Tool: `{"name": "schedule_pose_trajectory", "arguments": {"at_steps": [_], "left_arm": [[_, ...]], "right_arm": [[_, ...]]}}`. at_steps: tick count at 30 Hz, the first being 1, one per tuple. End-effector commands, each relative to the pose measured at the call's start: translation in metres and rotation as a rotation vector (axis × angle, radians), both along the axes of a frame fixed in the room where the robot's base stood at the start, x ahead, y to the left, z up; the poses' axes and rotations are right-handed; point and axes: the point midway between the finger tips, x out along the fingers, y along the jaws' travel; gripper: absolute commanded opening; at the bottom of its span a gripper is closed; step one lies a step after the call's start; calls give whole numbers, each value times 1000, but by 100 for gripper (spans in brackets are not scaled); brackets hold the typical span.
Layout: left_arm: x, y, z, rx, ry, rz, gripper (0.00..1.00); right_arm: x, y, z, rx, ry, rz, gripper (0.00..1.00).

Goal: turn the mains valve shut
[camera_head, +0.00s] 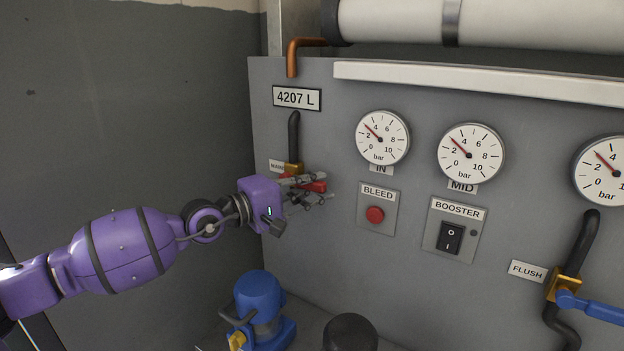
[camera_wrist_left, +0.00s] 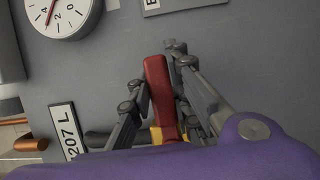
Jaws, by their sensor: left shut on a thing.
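The mains valve has a red lever handle (camera_head: 318,186) on a brass body (camera_head: 293,168), below a dark pipe (camera_head: 294,130). The lever points to the right, across the line of the pipe. My left gripper (camera_head: 308,190) is at the lever, with its fingers shut on it and hiding part of it. In the left wrist view the red lever (camera_wrist_left: 158,92) lies between the two fingers, with a bit of the brass body (camera_wrist_left: 156,134) behind. The valve's label (camera_head: 277,166) is partly hidden. My right gripper is not in view.
The panel holds gauges (camera_head: 381,138), a red bleed button (camera_head: 375,214), a booster switch (camera_head: 451,237) and a blue-handled flush valve (camera_head: 590,307) at far right. A blue pump-like device (camera_head: 258,300) stands below my gripper. A dark wall is at left.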

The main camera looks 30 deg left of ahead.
Motion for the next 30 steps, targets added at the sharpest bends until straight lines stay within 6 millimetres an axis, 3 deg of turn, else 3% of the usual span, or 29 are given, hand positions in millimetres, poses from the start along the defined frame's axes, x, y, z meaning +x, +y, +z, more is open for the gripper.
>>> {"name": "schedule_pose_trajectory", "arguments": {"at_steps": [19, 20, 24, 30], "left_arm": [[0, 0, -7, 55, 0, -1, 0], [0, 0, -7, 55, 0, -1, 19], [0, 0, -7, 54, 0, -1, 37], [0, 0, -5, 53, -2, 0, 38]], "right_arm": [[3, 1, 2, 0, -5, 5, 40], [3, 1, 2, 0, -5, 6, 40], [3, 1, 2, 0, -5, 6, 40], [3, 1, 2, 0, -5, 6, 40]]}}
